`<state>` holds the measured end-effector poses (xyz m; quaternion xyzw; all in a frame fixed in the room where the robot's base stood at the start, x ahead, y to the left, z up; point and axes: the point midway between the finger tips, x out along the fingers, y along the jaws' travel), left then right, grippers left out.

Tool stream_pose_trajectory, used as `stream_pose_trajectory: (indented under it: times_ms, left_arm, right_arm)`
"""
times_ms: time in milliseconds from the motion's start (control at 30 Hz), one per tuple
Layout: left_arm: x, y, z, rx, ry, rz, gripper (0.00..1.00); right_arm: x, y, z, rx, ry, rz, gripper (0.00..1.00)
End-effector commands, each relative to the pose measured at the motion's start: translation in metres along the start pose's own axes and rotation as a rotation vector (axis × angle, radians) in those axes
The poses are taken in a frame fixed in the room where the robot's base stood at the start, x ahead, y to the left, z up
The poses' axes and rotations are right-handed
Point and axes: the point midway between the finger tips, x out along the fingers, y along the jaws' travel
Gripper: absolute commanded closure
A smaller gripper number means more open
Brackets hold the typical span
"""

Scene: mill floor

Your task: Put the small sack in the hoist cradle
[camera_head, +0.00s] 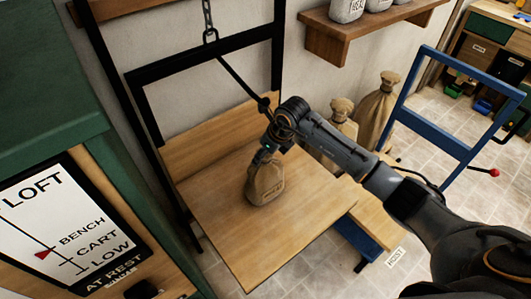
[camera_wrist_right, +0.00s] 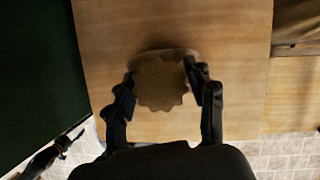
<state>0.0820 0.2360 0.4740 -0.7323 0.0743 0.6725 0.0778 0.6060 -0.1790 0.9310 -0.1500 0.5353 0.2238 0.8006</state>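The small sack (camera_head: 265,182) is tan and tied at the top. It stands upright on the wooden platform of the hoist cradle (camera_head: 290,250), towards the back; its base looks to rest on the boards. My right gripper (camera_head: 268,150) comes down over its top from the right. In the right wrist view, the fingers (camera_wrist_right: 162,82) flank the sack's frilled crown (camera_wrist_right: 160,84) closely on both sides and look closed against it. The exact contact is dark. A dark part with an orange line, probably my left gripper (camera_wrist_right: 60,148), shows at lower left there; its fingers are unclear.
A chain (camera_head: 207,18) and black frame (camera_head: 200,75) hold the cradle. A green cabinet with a LOFT sign (camera_head: 60,225) stands close at left; its red pointer is near BENCH. Larger sacks (camera_head: 375,112), a blue cart frame (camera_head: 432,128) and a shelf (camera_head: 340,38) are right.

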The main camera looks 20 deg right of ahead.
Motion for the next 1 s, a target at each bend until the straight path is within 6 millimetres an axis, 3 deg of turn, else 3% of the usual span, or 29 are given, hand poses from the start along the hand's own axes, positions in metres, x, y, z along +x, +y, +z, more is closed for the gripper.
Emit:
stream_pose_trajectory:
  times_ms: [367, 533, 800, 1000]
  left_arm:
    - [-0.002, -0.002, -0.003, 0.0, 0.003, -0.002, 0.6]
    - [-0.016, -0.002, -0.006, 0.0, 0.006, -0.002, 0.6]
    - [-0.033, -0.002, -0.009, 0.0, 0.009, -0.002, 0.6]
    - [-0.036, -0.001, -0.009, -0.001, 0.009, 0.0, 0.6]
  right_arm:
    - [-0.002, 0.0, 0.001, 0.0, 0.0, 0.0, 0.31]
    - [-0.021, -0.001, 0.003, -0.001, 0.0, -0.002, 0.31]
    - [-0.041, -0.001, -0.058, -0.001, 0.005, -0.002, 0.31]
    - [-0.053, -0.001, -0.093, 0.0, 0.004, -0.001, 0.31]
